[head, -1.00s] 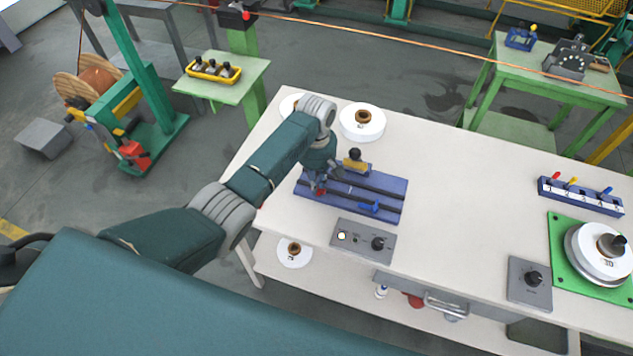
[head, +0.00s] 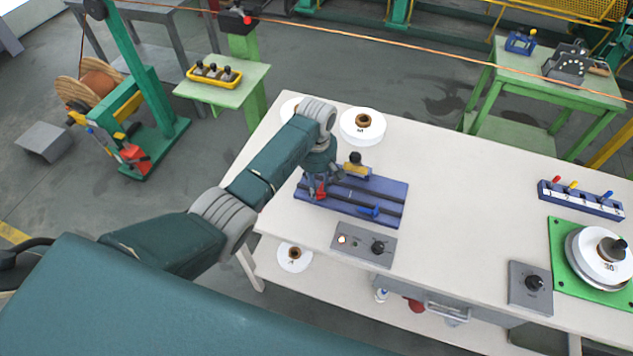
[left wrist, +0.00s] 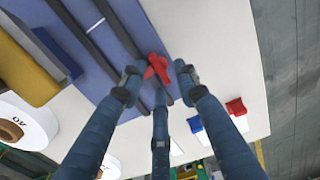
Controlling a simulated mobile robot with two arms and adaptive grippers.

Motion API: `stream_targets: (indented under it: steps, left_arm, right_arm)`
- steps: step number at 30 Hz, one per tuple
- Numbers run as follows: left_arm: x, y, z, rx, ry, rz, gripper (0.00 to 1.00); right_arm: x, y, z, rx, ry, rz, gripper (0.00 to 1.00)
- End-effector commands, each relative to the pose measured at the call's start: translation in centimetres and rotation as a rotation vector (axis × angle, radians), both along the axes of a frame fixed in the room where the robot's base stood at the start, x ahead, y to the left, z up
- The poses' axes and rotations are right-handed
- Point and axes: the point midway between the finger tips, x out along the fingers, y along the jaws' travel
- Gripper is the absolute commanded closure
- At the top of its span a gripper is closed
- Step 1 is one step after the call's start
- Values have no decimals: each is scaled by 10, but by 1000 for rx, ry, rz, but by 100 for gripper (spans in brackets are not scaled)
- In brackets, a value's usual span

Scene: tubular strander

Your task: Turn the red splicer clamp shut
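The blue splicer block (head: 384,207) lies on the white bench, with dark grooves along its top. The red splicer clamp (head: 320,189) is at its left end, partly hidden by my left gripper (head: 317,178). In the left wrist view the red clamp (left wrist: 157,68) shows as a small lever between the fingertips of my left gripper (left wrist: 158,76). The two front fingers stand on either side of it with gaps showing. The third finger is below it in the picture; whether it touches cannot be told. My right gripper is not in view.
A grey control box (head: 364,244) stands in front. White spools (head: 362,126) are behind. The bench to the right is mostly clear.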

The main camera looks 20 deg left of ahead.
Motion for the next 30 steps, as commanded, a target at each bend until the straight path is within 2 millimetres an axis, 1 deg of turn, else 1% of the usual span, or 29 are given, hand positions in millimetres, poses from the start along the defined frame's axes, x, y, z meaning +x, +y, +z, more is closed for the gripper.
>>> stream_targets:
  steps: [2,5,12,15,18,21,24,30]
  left_arm:
    - [1,0,5,-1,-2,0,69]
    - [1,0,19,-1,-4,0,69]
    - [2,-1,71,-1,-7,0,69]
    - [1,-1,90,-1,-6,1,69]
    - [1,-1,105,-1,-4,0,69]
    - [1,-1,115,-1,-3,0,69]
    - [0,0,119,0,-3,0,69]
    - [0,0,120,0,-2,1,69]
  right_arm:
    - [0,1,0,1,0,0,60]
    - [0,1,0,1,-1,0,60]
    - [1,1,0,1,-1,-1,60]
    - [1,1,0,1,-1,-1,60]
    - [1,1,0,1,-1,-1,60]
    - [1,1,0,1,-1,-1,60]
    - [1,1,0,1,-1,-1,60]
    - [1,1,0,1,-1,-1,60]
